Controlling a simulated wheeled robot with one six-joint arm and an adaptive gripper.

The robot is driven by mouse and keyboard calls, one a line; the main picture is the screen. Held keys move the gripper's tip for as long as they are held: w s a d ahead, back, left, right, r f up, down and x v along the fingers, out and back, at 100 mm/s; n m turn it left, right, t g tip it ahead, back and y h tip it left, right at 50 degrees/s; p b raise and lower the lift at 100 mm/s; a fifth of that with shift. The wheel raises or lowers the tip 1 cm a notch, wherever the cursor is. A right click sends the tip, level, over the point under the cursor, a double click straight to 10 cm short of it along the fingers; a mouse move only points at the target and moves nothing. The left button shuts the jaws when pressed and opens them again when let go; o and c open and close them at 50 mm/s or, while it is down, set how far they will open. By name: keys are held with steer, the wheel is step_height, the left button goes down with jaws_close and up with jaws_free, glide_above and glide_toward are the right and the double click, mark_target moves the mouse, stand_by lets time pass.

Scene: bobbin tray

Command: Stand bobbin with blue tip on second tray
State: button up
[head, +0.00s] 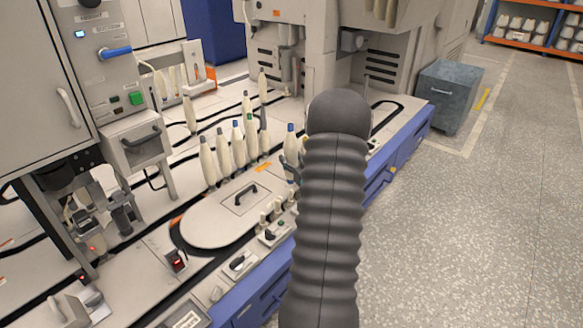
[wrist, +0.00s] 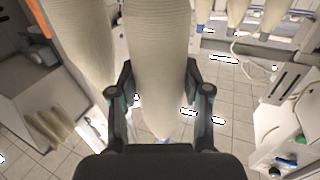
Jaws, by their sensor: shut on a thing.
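A cream bobbin with a blue tip (head: 290,148) stands upright just left of my arm in the head view. My gripper (head: 292,174) is at its side, partly hidden behind my arm. In the wrist view my gripper (wrist: 160,92) has a finger on each side of this bobbin (wrist: 158,45) and is shut on it. Its blue tip is low in the picture. Its base is out of the wrist view, and I cannot tell if it touches a surface. I cannot make out which tray is the second one; small pegs (head: 277,207) show near the front edge.
A row of several cream bobbins (head: 223,152) stands left of the held one, one with a blue tip (head: 238,145). Another bobbin (wrist: 80,35) is close on the left in the wrist view. A flat oval cover with a handle (head: 220,218) lies in front.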

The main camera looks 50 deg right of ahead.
steer(key=shift+f, duration=1.5)
steer(key=shift+f, duration=0.15)
steer(key=o, duration=0.9)
steer(key=shift+r, duration=0.25)
steer(key=v, duration=1.2)
steer(key=shift+f, duration=0.1)
steer(key=shift+a, duration=0.1)
